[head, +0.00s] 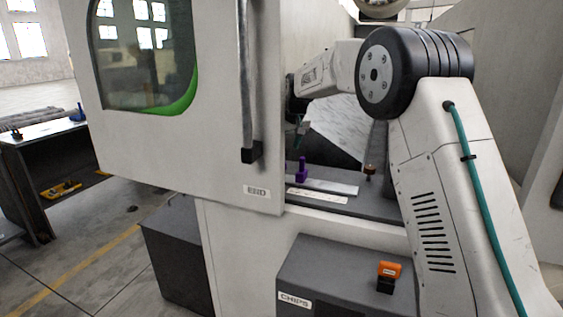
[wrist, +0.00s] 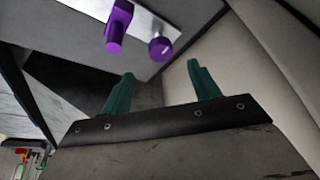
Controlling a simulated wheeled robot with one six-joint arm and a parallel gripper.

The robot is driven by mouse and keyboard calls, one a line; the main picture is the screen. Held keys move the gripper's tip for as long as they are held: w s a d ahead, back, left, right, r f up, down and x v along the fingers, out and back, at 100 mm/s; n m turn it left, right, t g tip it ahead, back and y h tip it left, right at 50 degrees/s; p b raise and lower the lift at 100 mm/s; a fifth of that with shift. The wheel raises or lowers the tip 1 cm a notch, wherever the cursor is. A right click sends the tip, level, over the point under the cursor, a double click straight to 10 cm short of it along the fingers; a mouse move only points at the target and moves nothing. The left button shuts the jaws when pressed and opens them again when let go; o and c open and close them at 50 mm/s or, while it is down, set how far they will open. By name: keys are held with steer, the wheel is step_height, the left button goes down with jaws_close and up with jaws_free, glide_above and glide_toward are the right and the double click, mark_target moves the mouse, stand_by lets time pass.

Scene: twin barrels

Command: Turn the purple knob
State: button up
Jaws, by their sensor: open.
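In the wrist view a round purple knob (wrist: 160,48) with a pale mark on its face sits by a metal plate, just beyond my fingertips. A taller purple piece (wrist: 118,25) stands to its left. In the head view a purple upright piece (head: 302,170) stands on the machine's ledge; I cannot tell the round knob apart from it there. My gripper (wrist: 161,73) is open, with two green fingers spread apart and nothing between them. The knob lies ahead of the gap, apart from both fingers. In the head view my gripper (head: 300,128) is small and partly dark, above the ledge.
The machine's white door (head: 225,130) with its long handle (head: 246,90) is left of my arm. A light metal plate (head: 330,186) and a small brown knob (head: 370,172) are on the ledge. A grey chips box (head: 335,285) with an orange switch (head: 389,269) stands in front.

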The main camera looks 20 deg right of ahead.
steer(key=x, duration=0.8)
steer(key=shift+w+f, duration=0.15)
steer(key=shift+w, duration=0.2)
steer(key=c, duration=1)
